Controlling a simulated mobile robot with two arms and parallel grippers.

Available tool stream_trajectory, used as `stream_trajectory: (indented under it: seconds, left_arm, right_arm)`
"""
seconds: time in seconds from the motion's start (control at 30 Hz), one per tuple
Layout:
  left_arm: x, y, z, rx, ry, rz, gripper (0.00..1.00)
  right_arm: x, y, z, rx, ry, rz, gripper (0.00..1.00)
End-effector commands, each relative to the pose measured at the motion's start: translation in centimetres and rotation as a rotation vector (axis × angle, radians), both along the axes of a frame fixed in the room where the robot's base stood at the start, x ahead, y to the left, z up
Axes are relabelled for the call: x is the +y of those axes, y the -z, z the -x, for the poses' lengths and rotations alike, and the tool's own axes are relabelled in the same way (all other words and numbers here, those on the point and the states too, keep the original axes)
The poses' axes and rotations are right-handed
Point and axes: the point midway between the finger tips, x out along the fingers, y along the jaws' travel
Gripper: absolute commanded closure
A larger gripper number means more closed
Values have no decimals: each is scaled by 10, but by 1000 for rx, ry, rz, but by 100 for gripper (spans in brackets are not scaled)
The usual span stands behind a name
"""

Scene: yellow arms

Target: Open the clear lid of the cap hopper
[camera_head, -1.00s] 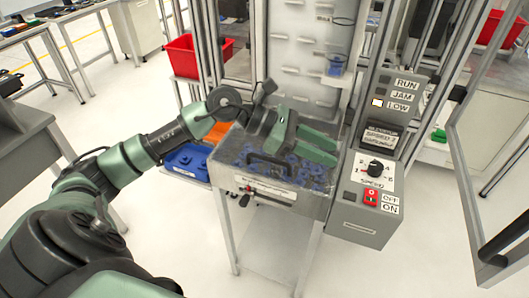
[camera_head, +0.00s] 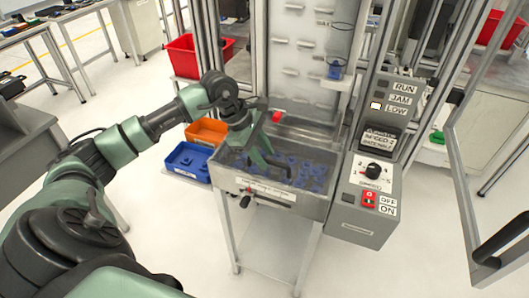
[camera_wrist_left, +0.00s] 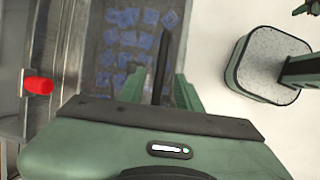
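The cap hopper (camera_head: 312,204) is a grey metal box with blue caps (camera_head: 312,175) inside, also seen in the left wrist view (camera_wrist_left: 125,40). Its clear lid is hard to make out; it seems to lie down over the caps. The black lid handle (camera_head: 278,174) is near the front, partly hidden by my fingers. My left gripper (camera_head: 268,158) points down at it. In the left wrist view, the green fingers (camera_wrist_left: 160,92) stand apart, with a dark bar like the handle between them and gaps on both sides.
A control panel (camera_head: 368,185) with a dial and red switch stands right of the hopper. A red knob (camera_head: 277,117) is at the hopper's back edge. Blue (camera_head: 188,161) and orange (camera_head: 206,131) bins sit to the left. A framed clear door (camera_head: 470,200) stands at far right.

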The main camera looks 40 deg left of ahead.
Motion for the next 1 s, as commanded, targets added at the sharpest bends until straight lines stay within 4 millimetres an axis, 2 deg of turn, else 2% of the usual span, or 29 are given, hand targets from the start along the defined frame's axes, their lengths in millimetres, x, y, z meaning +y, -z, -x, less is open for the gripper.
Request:
stream_trajectory:
  seconds: [0.3, 0.33, 0.43, 0.47, 1.0]
  left_arm:
    - [-2, 5, -1, -1, 0, 0, 66]
    - [-2, 5, -1, -1, 0, 0, 68]
    - [-2, 5, -1, -1, 0, 0, 96]
    - [-2, 5, -1, 0, 0, 0, 100]
    - [-2, 4, -1, 0, 0, 1, 100]
  right_arm:
    - [1, -1, 0, 0, 0, -1, 100]
    - [1, -1, 0, 0, 0, -1, 100]
    - [1, -1, 0, 0, 0, -1, 100]
    - [1, -1, 0, 0, 0, -1, 100]
    - [1, -1, 0, 0, 0, -1, 100]
